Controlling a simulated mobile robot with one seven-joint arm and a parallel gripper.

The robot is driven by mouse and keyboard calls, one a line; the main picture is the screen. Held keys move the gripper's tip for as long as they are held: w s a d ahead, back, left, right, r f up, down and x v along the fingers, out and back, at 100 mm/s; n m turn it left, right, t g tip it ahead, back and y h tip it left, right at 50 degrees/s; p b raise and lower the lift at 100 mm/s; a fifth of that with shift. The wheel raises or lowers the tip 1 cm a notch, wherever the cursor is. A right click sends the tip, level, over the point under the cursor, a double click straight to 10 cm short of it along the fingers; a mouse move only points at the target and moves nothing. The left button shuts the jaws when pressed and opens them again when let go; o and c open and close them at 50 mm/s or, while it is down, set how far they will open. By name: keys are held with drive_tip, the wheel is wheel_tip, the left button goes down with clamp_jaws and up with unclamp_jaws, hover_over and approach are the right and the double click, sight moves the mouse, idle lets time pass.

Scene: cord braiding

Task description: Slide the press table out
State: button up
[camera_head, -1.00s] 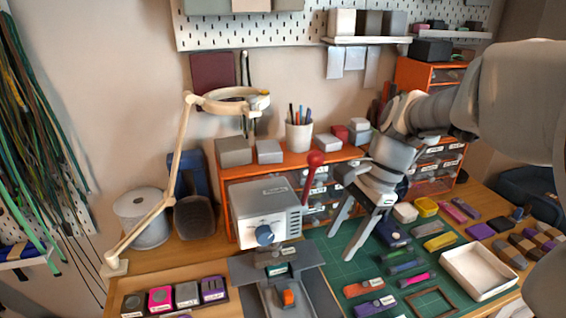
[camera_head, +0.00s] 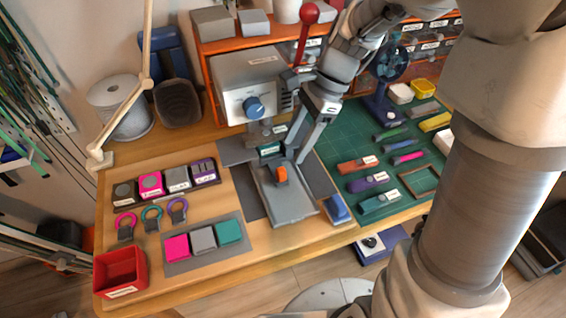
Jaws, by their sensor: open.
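The press is a grey box (camera_head: 246,84) with a blue knob (camera_head: 254,106) on its front and a red-knobbed lever (camera_head: 305,40) at its right side. Its press table (camera_head: 287,207) is a grey plate in front of and below the head, with an orange block-like grip (camera_head: 281,176) standing on it. My gripper (camera_head: 292,125) is open, just right of the press head and above the back part of the table. One finger reaches down near the plate's right edge; I cannot tell whether it touches. The other finger is partly hidden.
Left of the press are labelled blocks (camera_head: 178,180), coloured rings (camera_head: 151,215), a mat with coloured pads (camera_head: 203,240) and a red bin (camera_head: 121,272). A blue block (camera_head: 338,209) lies close right of the table. The green mat (camera_head: 340,147) holds several tools and a blue fan (camera_head: 388,70).

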sight(282, 170)
drive_tip(key=b+x, duration=0.2)
drive_tip(key=x, duration=0.5)
drive_tip(key=shift+a+f, duration=0.1)
clamp_jaws()
